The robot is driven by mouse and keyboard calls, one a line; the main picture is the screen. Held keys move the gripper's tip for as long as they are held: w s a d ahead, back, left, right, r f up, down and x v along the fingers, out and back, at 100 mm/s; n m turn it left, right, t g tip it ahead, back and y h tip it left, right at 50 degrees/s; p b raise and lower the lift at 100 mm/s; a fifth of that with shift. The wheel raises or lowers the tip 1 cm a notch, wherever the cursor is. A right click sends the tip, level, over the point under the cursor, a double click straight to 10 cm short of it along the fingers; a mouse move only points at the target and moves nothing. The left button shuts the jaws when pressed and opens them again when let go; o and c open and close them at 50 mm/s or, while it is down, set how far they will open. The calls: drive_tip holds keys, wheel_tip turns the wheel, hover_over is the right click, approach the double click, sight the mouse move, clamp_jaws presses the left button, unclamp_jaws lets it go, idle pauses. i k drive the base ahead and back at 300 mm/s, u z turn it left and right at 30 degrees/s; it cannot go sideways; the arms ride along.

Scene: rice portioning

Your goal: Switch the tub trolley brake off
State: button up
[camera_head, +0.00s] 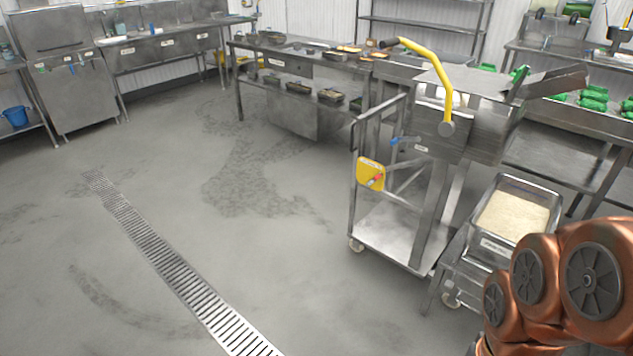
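A metal tub (485,247) filled with pale rice sits on a low steel trolley (458,274) at the right. A caster wheel (450,299) shows under the trolley's near left side. I cannot make out a brake lever or its setting there. My copper-coloured arm covers the trolley's lower right part. My gripper is not in view.
A steel machine on a wheeled frame (392,245) stands just left of the trolley, with a yellow lever (440,75) and a yellow box (371,175). Steel benches line the back. A drain grate (175,270) crosses the open grey floor at left.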

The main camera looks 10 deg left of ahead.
sight(378, 176)
drive_tip(key=z, duration=0.35)
drive_tip(key=k, duration=0.55)
drive_tip(key=z, duration=0.2)
drive_tip(key=i, duration=0.95)
drive_tip(key=u, duration=1.3)
drive_tip(key=i, duration=0.45)
drive_tip(key=u, duration=0.55)
